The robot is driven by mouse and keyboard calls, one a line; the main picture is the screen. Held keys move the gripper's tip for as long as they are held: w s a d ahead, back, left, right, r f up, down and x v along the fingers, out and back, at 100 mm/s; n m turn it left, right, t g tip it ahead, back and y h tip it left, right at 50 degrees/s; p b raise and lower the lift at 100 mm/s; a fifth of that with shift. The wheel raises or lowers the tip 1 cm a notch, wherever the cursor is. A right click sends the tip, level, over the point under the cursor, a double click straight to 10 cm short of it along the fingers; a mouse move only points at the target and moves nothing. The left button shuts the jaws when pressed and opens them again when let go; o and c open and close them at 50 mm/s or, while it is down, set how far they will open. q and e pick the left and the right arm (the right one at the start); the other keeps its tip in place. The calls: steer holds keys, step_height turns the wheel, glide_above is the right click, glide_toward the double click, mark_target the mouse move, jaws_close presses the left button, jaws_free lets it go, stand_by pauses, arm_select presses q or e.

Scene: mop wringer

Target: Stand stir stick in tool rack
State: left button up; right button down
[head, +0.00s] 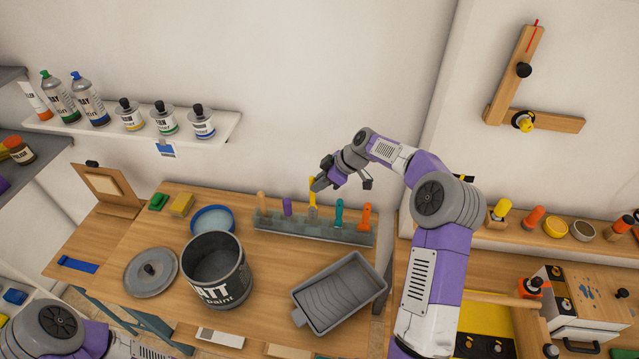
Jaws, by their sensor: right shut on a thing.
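The tool rack (330,233) is a long grey holder at the back of the wooden table. My right gripper (317,184) is above its middle, shut on a narrow yellow stick (312,194), which I take to be the stir stick. The stick is nearly upright, and its lower end is at the rack beside a small grey piece. I cannot tell whether it sits in a slot. My left arm shows at the bottom left, but its gripper is out of view.
Tan, purple (288,207), teal (339,213) and orange (365,216) handles stand in the rack on both sides of the stick. A paint bucket (219,270), a round lid (150,272) and a grey paint tray (341,292) stand in front. A blue bowl (212,219) is left of the rack.

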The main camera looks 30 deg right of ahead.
stand_by(0.5)
steer(key=shift+f+b, duration=1.3)
steer(key=shift+f, duration=0.15)
steer(key=shift+f, duration=0.15)
steer(key=shift+f+b, duration=2.1)
steer(key=c, duration=1)
jaws_free()
steer(key=shift+c, duration=0.2)
steer(key=shift+r, duration=0.1)
steer(key=v, duration=0.7)
steer(key=shift+d+r, duration=0.2)
steer(key=shift+s, duration=0.1)
